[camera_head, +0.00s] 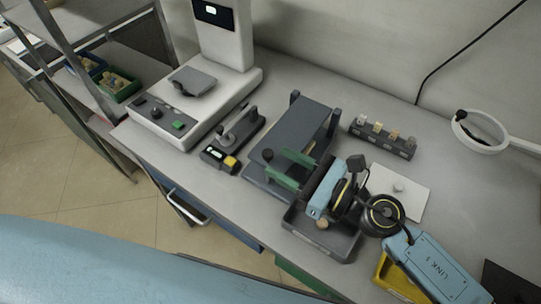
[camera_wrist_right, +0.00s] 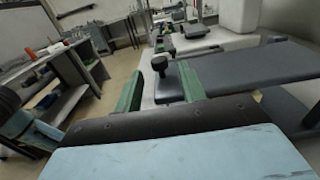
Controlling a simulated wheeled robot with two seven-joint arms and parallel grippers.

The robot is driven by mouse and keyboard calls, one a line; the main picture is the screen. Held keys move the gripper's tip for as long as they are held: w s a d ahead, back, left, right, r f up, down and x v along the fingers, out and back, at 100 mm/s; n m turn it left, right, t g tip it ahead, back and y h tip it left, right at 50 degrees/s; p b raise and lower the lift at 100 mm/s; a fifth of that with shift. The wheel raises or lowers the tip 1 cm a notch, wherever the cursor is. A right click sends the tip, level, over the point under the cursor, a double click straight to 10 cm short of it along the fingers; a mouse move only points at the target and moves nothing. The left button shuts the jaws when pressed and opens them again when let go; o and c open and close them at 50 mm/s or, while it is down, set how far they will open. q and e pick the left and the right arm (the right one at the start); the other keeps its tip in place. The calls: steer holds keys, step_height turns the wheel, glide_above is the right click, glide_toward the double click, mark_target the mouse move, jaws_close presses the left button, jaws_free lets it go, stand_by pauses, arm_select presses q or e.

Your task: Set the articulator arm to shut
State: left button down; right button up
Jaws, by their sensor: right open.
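The articulator (camera_head: 303,124) is a dark grey device on the bench, with a flat plate-like arm and upright posts at its far end. A black knob (camera_head: 267,154) stands at its near left side. My right gripper (camera_head: 290,167) has green fingers, spread open, just right of the knob and over the device's near part. In the right wrist view the knob (camera_wrist_right: 160,64) appears between the open fingers (camera_wrist_right: 160,80), beyond their tips, and the grey plate (camera_wrist_right: 245,68) extends to the right. I cannot tell the arm's exact angle. My left gripper is not in view.
A white scale-like machine (camera_head: 190,113) and a small device with a yellow button (camera_head: 230,161) stand to the left. A grey rack of small pieces (camera_head: 382,139) is behind right. A grey tray (camera_head: 335,246) and yellow bin (camera_head: 394,278) lie near my right arm.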

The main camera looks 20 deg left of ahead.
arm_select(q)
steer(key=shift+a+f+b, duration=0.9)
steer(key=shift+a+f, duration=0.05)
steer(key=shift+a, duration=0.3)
arm_select(e)
steer(key=v, duration=0.9)
steer(key=shift+s, duration=0.1)
